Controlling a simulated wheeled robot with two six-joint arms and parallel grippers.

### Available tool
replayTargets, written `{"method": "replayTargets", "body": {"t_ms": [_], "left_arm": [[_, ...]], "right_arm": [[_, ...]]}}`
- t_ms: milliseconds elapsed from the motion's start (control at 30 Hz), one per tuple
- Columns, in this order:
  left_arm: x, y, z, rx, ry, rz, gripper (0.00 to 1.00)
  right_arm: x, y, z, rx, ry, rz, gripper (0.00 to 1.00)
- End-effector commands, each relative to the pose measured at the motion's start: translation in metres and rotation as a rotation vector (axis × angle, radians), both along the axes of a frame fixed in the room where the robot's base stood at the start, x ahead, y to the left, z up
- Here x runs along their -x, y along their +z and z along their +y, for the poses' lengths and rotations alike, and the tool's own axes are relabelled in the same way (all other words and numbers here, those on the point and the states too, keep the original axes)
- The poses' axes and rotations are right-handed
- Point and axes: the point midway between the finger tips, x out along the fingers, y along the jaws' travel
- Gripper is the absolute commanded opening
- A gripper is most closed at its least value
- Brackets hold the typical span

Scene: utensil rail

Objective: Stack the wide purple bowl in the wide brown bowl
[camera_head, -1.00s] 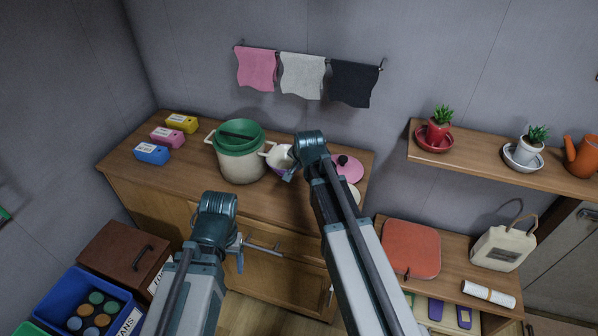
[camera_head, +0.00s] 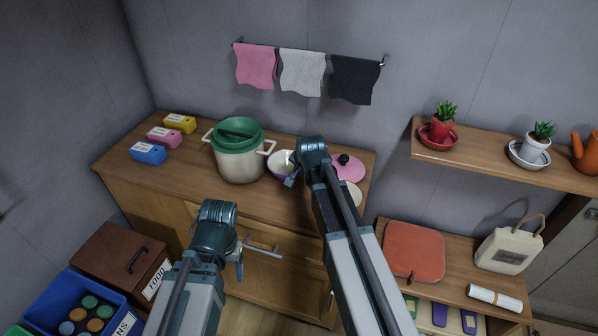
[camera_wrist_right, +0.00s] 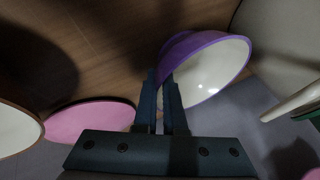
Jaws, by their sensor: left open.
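The wide purple bowl (camera_head: 279,168), white inside, is beside the pot in the head view, partly hidden by my right gripper (camera_head: 291,174). In the right wrist view, the purple bowl (camera_wrist_right: 212,75) is tilted, and the narrowly spaced fingers of my right gripper (camera_wrist_right: 162,85) are at its rim, seemingly with the wall between them. A cream bowl with a brown rim (camera_wrist_right: 15,130), likely the wide brown bowl, is cut off at the left; in the head view a cream edge (camera_head: 354,192) shows behind my right arm. My left gripper (camera_head: 258,255) is open and empty before the cabinet.
A cream pot (camera_head: 240,165) with green vessels in it stands left of the purple bowl. A pink lid (camera_head: 350,168) lies to the right. Pink, blue and yellow boxes (camera_head: 165,136) stand at the left. The front-left counter is clear. Towels (camera_head: 302,73) hang above.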

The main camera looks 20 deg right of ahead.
Motion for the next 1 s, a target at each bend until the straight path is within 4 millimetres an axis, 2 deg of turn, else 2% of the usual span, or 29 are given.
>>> {"method": "replayTargets", "body": {"t_ms": [33,100,133,467,633,767,1000], "left_arm": [[0.0,0.0,0.0,0.0,0.0,0.0,0.7],[0.0,0.0,0.0,0.0,0.0,0.0,0.7],[0.0,0.0,0.0,0.0,0.0,0.0,0.7],[0.0,0.002,0.0,0.0,0.0,0.0,0.7],[0.0,0.009,0.0,0.0,0.0,0.0,0.7],[0.0,0.022,0.0,0.0,0.0,0.0,0.7],[0.0,0.056,0.0,0.0,0.0,0.0,0.7]], "right_arm": [[0.0,0.0,0.0,0.0,0.0,0.0,0.19],[0.0,0.0,0.0,0.0,0.0,0.0,0.31],[0.0,0.0,0.0,0.0,0.0,0.0,0.34],[0.0,0.002,0.0,0.0,0.0,0.0,0.34],[0.003,0.009,0.0,0.0,0.0,0.0,0.34],[0.01,0.022,0.0,0.0,0.0,0.0,0.34],[0.031,0.056,0.001,0.0,0.0,0.0,0.34]]}}
